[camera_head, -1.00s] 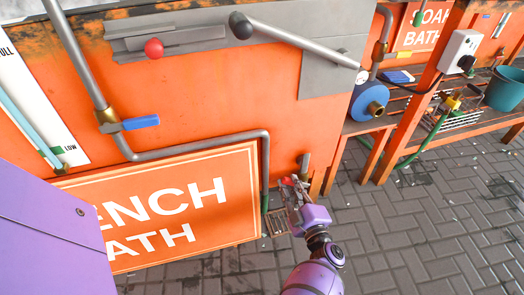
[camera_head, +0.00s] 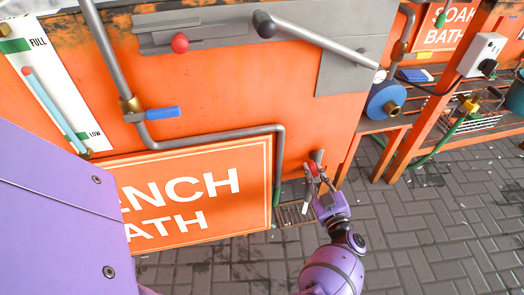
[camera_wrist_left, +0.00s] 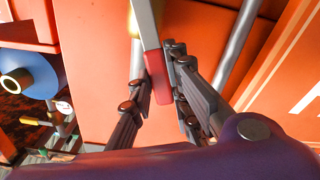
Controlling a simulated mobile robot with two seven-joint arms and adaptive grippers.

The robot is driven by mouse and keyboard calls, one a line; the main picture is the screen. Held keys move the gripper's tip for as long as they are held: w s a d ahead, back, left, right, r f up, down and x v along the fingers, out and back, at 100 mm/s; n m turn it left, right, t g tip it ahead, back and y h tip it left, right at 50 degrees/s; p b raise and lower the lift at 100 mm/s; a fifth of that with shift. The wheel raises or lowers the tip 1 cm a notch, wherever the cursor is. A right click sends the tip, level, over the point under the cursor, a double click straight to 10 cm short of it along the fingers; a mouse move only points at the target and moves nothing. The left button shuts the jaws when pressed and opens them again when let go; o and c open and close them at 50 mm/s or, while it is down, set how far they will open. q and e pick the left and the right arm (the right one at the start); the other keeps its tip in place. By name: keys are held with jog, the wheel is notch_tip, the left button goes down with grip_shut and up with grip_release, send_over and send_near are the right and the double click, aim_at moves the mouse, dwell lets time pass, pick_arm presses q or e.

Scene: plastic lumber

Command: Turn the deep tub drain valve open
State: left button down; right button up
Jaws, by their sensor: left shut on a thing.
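The drain valve is low at the right end of the orange tub (camera_head: 240,100), with a short grey pipe (camera_head: 318,156) and a red handle (camera_head: 313,169). My left gripper (camera_head: 316,178) is at this valve, its fingers shut on the red handle. In the left wrist view the red handle (camera_wrist_left: 158,78) lies between the fingers, close against the right-hand one. The valve body is partly hidden by the fingers. My right gripper is not in view.
A blue-handled valve (camera_head: 162,113) sits on a pipe on the tub front, above the bath sign (camera_head: 190,205). A floor grate (camera_head: 292,214) lies left of my gripper. A bench with a blue reel (camera_head: 386,101) stands at right. Paving in front is open.

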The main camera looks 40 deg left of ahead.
pick_arm(q)
jog(key=shift+w+d+r, duration=0.1)
jog(key=shift+w+d, duration=0.05)
jog(key=c, duration=1.6)
grip_release()
jog(key=shift+c, duration=0.2)
jog(key=v, duration=1.2)
